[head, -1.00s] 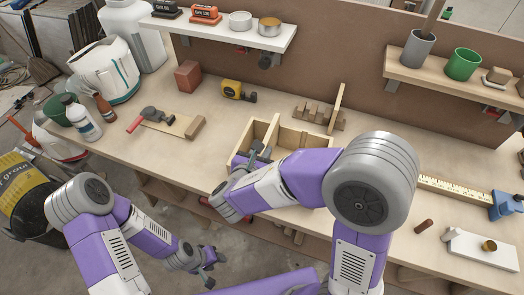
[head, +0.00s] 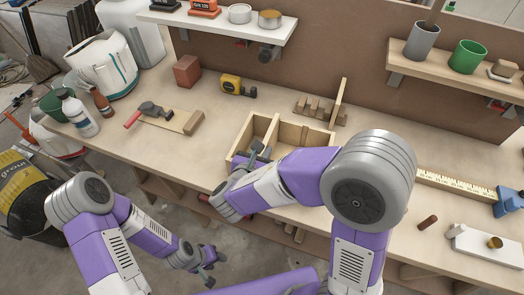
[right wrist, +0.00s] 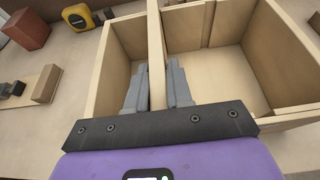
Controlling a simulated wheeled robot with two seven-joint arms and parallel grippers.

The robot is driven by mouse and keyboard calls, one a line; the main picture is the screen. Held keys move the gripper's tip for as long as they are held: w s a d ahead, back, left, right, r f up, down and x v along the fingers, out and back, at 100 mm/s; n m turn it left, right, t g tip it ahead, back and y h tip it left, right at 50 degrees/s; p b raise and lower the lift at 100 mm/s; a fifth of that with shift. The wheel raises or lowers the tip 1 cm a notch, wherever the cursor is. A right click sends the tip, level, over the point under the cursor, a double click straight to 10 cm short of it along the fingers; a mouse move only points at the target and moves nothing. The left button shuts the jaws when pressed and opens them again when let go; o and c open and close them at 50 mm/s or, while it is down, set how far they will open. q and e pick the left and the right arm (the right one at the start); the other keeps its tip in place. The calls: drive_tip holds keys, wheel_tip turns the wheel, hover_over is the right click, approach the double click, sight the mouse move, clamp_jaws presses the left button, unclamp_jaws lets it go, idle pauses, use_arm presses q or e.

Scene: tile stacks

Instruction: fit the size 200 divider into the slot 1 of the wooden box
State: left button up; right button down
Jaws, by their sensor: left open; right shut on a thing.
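The wooden box (head: 239,142) stands open on the bench, and its walls fill much of the right wrist view (right wrist: 107,62). A thin wooden divider (right wrist: 156,42) stands upright between the fingers of my right gripper (right wrist: 158,82) and runs to the far wall, parting a narrow left space from a wider right one. My right gripper (head: 257,154) is shut on it, with the fingers inside the box. The divider's lower edge and near end are hidden, so I cannot tell how deep it sits. My left gripper (head: 207,262) is open and empty, low in front of the bench.
A wooden rack (head: 318,112) with an upright piece (head: 340,98) stands behind the box. A yellow tape measure (head: 237,86), a reddish block (head: 187,70) and a board with a tool (head: 165,118) lie to the left. A shelf (head: 230,27) overhangs the back.

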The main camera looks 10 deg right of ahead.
drive_tip(key=shift+f, duration=0.25)
drive_tip(key=c, duration=0.9)
unclamp_jaws()
drive_tip(key=shift+c, duration=0.2)
drive_tip(key=p+v, duration=0.1)
drive_tip(key=v, duration=0.5)
drive_tip(key=shift+s+a+r+p, duration=0.15)
drive_tip(key=shift+s+p, duration=0.05)
drive_tip(key=shift+p, duration=0.2)
drive_tip(key=shift+s+a+r, duration=0.1)
drive_tip(key=shift+s+a, duration=0.15)
drive_tip(key=shift+s, duration=0.2)
